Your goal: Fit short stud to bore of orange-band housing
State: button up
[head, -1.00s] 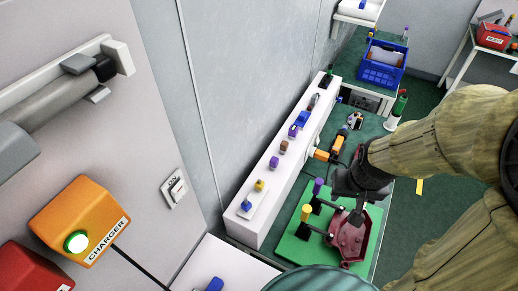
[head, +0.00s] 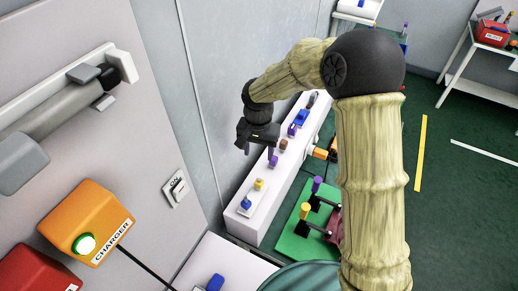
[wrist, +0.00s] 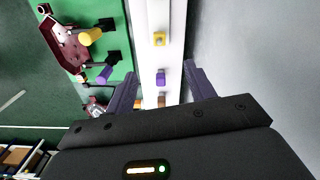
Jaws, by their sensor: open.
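My gripper (head: 258,153) is open and empty, pointing down over the white ledge along the wall. In the wrist view a small purple block (wrist: 160,77) lies on the ledge between the open fingers, below them, with a yellow block (wrist: 159,39) beyond it. A dark red housing (wrist: 72,45) lies on the green board (wrist: 115,65), beside a yellow-topped post (wrist: 90,36) and a purple-topped post (wrist: 104,75). My arm hides most of this housing in the head view. I cannot tell which part is the short stud, and no orange band is clear on the housing.
The ledge (head: 262,215) also carries a blue piece (head: 246,203), a brown block (head: 283,146) and several other small parts in a row. Orange parts (head: 320,154) lie beside the ledge. The grey wall (head: 225,90) stands close behind it.

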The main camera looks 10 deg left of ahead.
aim_at(259, 179)
notch_tip(259, 179, down, 17)
jog(key=p, duration=0.5)
jog(key=shift+f, duration=0.2)
dwell(0.3)
jog(key=shift+r, duration=0.1)
grip_shut()
